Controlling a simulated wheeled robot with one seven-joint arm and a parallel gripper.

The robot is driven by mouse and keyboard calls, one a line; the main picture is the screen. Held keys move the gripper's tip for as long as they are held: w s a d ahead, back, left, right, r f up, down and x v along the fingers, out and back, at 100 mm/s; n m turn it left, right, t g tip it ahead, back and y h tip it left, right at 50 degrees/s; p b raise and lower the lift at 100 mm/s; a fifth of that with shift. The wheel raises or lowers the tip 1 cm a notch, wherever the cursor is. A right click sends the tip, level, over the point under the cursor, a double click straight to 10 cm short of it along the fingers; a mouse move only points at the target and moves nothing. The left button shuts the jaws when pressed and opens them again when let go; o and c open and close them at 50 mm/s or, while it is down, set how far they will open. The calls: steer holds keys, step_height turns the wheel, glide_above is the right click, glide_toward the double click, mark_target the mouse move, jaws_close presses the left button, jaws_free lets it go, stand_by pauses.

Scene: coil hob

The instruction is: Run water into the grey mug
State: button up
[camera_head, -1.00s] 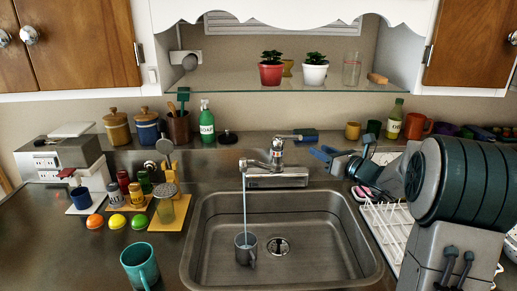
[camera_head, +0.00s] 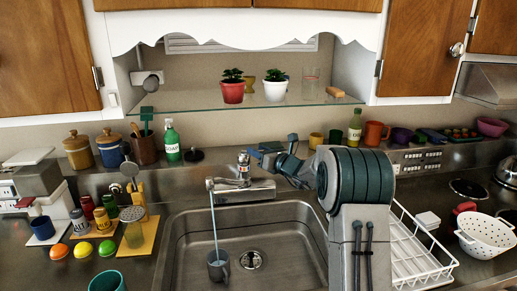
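The grey mug (camera_head: 218,267) stands upright in the sink (camera_head: 185,250), left of the drain. A thin water stream (camera_head: 214,222) falls from the spout of the tap (camera_head: 232,182) into the mug. The water level inside cannot be made out. My gripper (camera_head: 262,152) is just right of and behind the tap's top, small in the picture and apart from the mug. Its blue-grey fingers are hard to separate from the blue items behind, so its opening cannot be judged.
My arm covers the sink's right side. A white dish rack (camera_head: 425,262) and a white colander (camera_head: 485,237) are at right. A teal mug (camera_head: 107,282) stands at front left. Small jars and coloured balls are left of the sink. A glass shelf (camera_head: 210,106) hangs above.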

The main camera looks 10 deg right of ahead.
steer(key=shift+w+a, duration=0.15)
steer(key=shift+w, duration=0.1)
jaws_close()
